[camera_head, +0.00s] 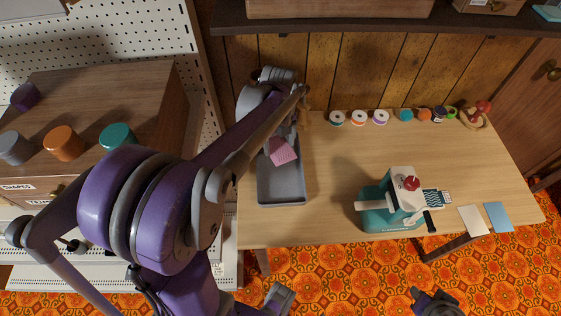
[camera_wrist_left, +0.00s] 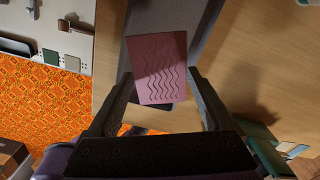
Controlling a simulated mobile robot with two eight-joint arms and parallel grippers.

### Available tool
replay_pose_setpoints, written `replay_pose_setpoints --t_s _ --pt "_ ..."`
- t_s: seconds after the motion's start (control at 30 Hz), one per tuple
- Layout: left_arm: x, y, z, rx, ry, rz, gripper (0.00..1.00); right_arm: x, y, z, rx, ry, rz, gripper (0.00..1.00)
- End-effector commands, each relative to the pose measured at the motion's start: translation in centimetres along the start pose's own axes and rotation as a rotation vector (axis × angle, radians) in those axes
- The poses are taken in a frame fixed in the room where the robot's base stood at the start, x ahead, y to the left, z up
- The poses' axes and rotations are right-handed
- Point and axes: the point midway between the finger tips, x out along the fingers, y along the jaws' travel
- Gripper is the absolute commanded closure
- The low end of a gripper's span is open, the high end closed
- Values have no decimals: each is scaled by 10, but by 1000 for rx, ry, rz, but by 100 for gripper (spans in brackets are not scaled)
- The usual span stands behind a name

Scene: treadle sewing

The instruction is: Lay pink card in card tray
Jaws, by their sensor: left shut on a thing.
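The pink card (camera_head: 283,151) shows in the head view above or within the upper part of the grey card tray (camera_head: 281,190). In the left wrist view the pink card (camera_wrist_left: 160,68) has wavy lines and lies between the fingers of my left gripper (camera_wrist_left: 163,88), which is shut on it. The arm partly hides the gripper and the tray's far end in the head view. I cannot tell whether the card touches the tray floor. A dark part of my right arm (camera_head: 436,303) shows at the bottom edge, with its jaws unclear.
A teal sewing machine (camera_head: 391,203) stands right of the tray. A white card (camera_head: 473,220) and a blue card (camera_head: 499,217) lie near the table's right front. Several spools line the back. Wooden table (camera_head: 333,185) between tray and machine is clear.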

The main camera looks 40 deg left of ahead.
Motion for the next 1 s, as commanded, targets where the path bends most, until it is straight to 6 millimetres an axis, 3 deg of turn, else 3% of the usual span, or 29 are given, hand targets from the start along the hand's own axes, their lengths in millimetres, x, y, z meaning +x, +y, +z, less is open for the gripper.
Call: replay_pose_setpoints --t_s 0.1,0.5,1.0 --pt "23 0 0 1 0 0 65 3 0 2 0 -1 0 67" --pt "70 0 0 1 0 0 65 6 0 5 0 -3 0 67" --pt "80 0 0 1 0 1 65 11 0 9 0 -6 0 67"
